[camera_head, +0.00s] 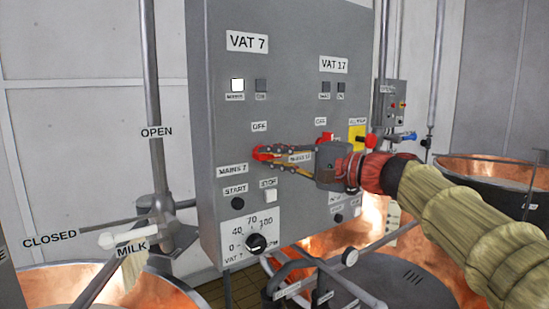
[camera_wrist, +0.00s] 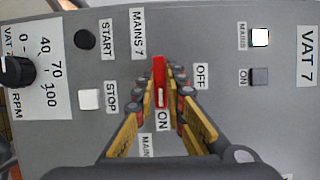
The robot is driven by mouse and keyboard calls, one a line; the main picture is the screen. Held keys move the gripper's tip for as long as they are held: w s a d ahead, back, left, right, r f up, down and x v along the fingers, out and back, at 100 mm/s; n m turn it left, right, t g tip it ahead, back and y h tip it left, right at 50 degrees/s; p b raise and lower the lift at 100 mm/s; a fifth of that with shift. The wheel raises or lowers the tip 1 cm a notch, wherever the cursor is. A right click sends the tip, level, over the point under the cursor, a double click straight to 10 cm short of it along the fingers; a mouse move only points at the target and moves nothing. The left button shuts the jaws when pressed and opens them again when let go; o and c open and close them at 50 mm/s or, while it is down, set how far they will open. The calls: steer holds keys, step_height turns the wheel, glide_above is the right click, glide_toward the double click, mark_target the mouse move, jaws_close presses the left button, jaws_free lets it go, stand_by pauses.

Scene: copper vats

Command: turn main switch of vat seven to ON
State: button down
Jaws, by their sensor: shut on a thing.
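The red main switch of vat seven (camera_head: 260,153) is on the grey panel (camera_head: 222,120), beside the MAINS 7 label (camera_head: 232,170). In the wrist view the red handle (camera_wrist: 159,70) lies between my fingertips, and its white-marked end points toward the ON label (camera_wrist: 162,119). The OFF label (camera_wrist: 201,75) is off to its side. My gripper (camera_head: 268,155) is shut on this handle, with one finger on each side. The fingers partly cover the switch in the head view.
On the VAT 7 side, the MAINS lamp (camera_head: 237,85) is lit white and the ON lamp (camera_head: 260,85) is dark. START (camera_head: 238,203) and STOP (camera_head: 270,196) buttons and an RPM knob (camera_head: 256,243) sit below. A MILK handle (camera_head: 122,237) and copper vats stand nearby.

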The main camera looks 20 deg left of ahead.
steer(key=shift+f, duration=0.15)
steer(key=c, duration=1.9)
jaws_free()
steer(key=shift+a, duration=0.1)
steer(key=shift+o, duration=0.3)
steer(key=v, duration=1.2)
